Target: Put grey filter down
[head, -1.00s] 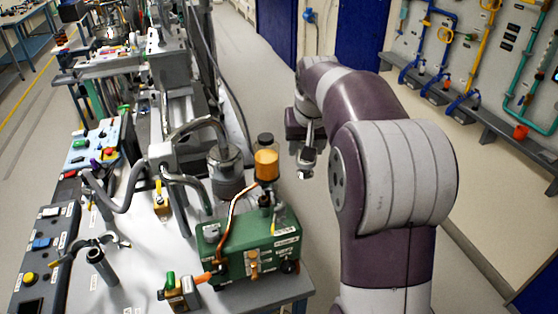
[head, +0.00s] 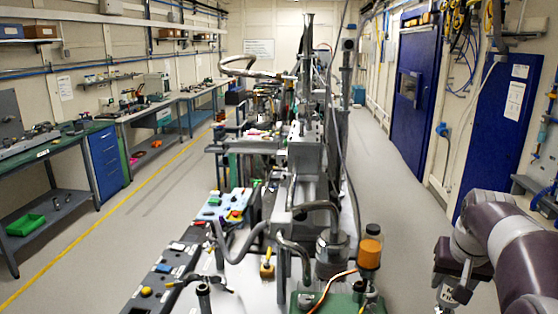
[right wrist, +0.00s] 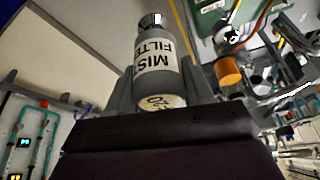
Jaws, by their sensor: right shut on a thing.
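In the head view my right gripper (head: 447,296) is at the lower right, beside the bench and over the floor side. The filter is too small and cut off there to make out clearly. My left gripper is in neither view.
The bench's green pump box (head: 338,301) and amber-filled bottle (head: 370,252) stand left of my right gripper. Hoses, posts and a control panel (head: 165,272) crowd the bench. Open floor (head: 402,215) lies between the bench and the blue doors (head: 412,90). Side benches (head: 60,155) line the left wall.

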